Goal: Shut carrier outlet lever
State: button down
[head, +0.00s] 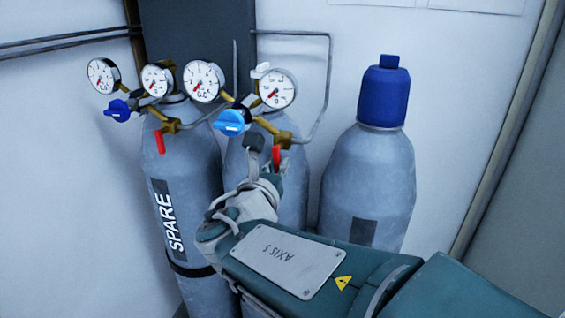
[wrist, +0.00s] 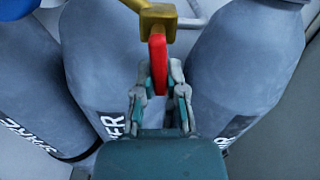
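The carrier outlet lever is a red handle (head: 276,157) hanging down from the brass valve on the middle cylinder. In the wrist view the lever (wrist: 158,66) points down from a brass block (wrist: 158,20), between my fingertips. My gripper (wrist: 160,76) has one finger on each side of it, and the fingertips lie close against its edges. In the head view my gripper (head: 264,166) is at the lever, partly hidden by my own wrist.
A grey cylinder marked SPARE (head: 175,210) stands on the left with its own red lever (head: 160,141). A blue-capped cylinder (head: 368,185) stands on the right. Several gauges, a light blue knob (head: 230,122) and bent grey tubing (head: 328,85) crowd the space above.

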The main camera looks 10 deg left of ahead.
jog(key=shift+a, duration=0.1)
jog(key=shift+a+m, duration=0.15)
jog(key=shift+m, duration=0.55)
jog(key=c, duration=0.8)
grip_release()
jog(key=shift+o, duration=0.6)
jog(key=shift+a, duration=0.15)
jog(key=s+a, duration=0.1)
jog(key=s, duration=1.1)
jog(key=shift+w+f, duration=0.1)
jog(key=shift+f, duration=0.05)
